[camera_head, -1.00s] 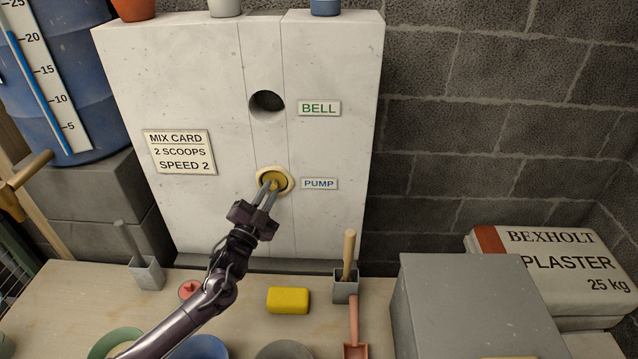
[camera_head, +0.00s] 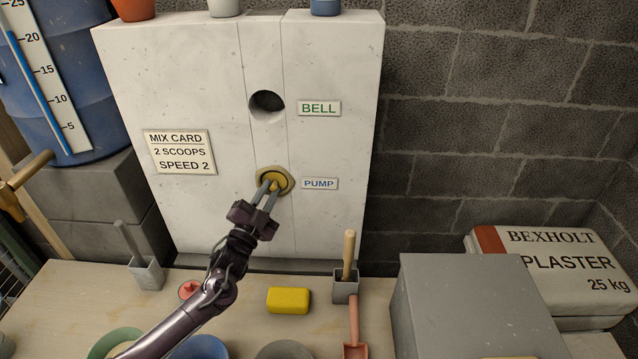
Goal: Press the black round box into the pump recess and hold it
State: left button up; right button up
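A yellow round box (camera_head: 280,178) sits in the pump recess, beside the PUMP label (camera_head: 319,184); it looks yellow, not black. A dull tan rim (camera_head: 290,176) surrounds it. My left gripper (camera_head: 270,188) reaches up from below, its two fingers close together on the middle of the box's face, apparently shut on a raised part of it. The fingertips hide some of the box, and how deep it sits is hard to tell. I see no black round box. My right gripper is not in view.
The bell recess (camera_head: 267,105) above is an empty dark hole. On the bench below are a yellow sponge (camera_head: 289,300), a grey holder with a wooden handle (camera_head: 346,287), a red scoop (camera_head: 355,350) and several bowls. A large grey box (camera_head: 470,305) stands at the right.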

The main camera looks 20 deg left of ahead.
pick_arm(q)
jog(key=o, duration=0.4)
